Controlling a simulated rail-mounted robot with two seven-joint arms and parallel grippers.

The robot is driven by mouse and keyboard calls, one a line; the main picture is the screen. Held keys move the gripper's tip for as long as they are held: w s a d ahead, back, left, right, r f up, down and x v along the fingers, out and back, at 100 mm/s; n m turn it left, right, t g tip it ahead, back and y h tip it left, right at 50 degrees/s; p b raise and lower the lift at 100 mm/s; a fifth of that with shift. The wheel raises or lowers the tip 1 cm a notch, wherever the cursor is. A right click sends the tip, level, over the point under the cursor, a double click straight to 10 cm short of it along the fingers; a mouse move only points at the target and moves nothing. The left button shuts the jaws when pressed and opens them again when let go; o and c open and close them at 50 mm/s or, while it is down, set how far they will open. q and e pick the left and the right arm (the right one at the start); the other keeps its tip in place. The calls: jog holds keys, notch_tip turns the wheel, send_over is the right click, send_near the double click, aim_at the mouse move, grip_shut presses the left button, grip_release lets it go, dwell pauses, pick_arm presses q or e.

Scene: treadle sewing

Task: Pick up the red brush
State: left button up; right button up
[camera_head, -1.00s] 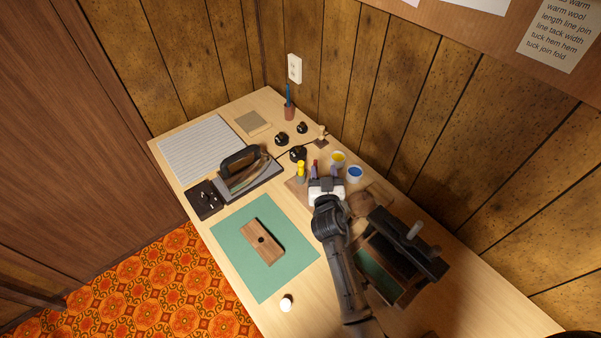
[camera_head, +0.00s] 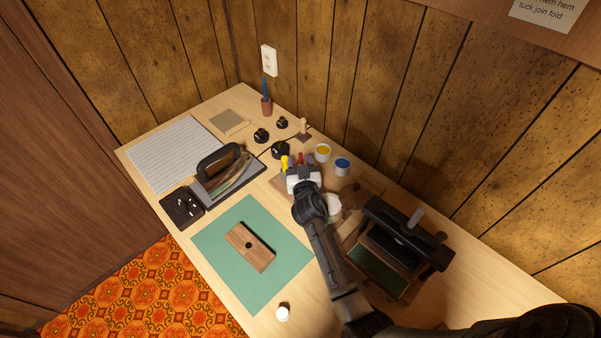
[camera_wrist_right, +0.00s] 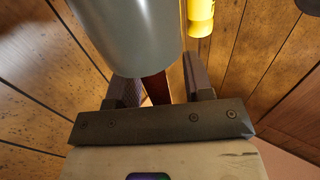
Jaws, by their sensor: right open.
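The red brush (camera_head: 300,157) stands among other upright tools near the middle of the table, its lower part hidden by my right gripper. My right gripper (camera_head: 301,168) is at it, pointing toward the back of the table. In the right wrist view, a dark red shaft (camera_wrist_right: 155,88) shows between the two spread fingers (camera_wrist_right: 160,88), partly covered by a large grey cylinder (camera_wrist_right: 130,30). The fingers are open, with gaps beside the shaft; contact cannot be told. My left gripper is not in view.
A yellow tool (camera_head: 284,161) stands just left of the red brush; it also shows in the right wrist view (camera_wrist_right: 200,15). Yellow (camera_head: 322,152) and blue (camera_head: 342,166) paint pots stand to the right. A wooden block (camera_head: 250,246) lies on the green mat (camera_head: 220,247).

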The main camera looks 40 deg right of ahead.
jog(key=shift+w+d, duration=0.1)
jog(key=shift+c, duration=0.2)
grip_shut()
dwell(0.4)
notch_tip(320, 180, up, 10)
jog(key=p, duration=0.2)
